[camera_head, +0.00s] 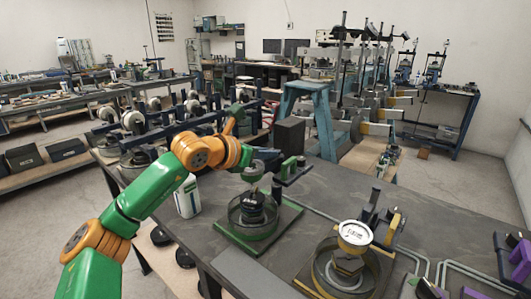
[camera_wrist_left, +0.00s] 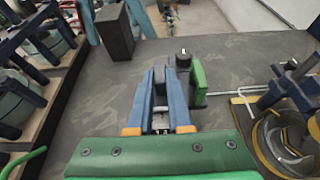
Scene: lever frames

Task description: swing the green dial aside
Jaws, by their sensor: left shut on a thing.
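My left gripper (camera_head: 275,165) reaches in behind the dial, partly hidden by my own wrist. In the left wrist view its blue fingers (camera_wrist_left: 163,78) are shut close together, beside a green upright (camera_wrist_left: 198,85) on their right. What they grip seems to be part of the dial, but the contact is mostly hidden. My right gripper is not in view.
A yellow lever frame with a white dial (camera_head: 355,236) stands to the right. Purple parts (camera_head: 520,262) show at the right edge. A white container (camera_head: 187,198) stands left of the green frame, and a dark box (camera_head: 288,134) behind it. Bare tabletop (camera_head: 440,215) lies at the back right.

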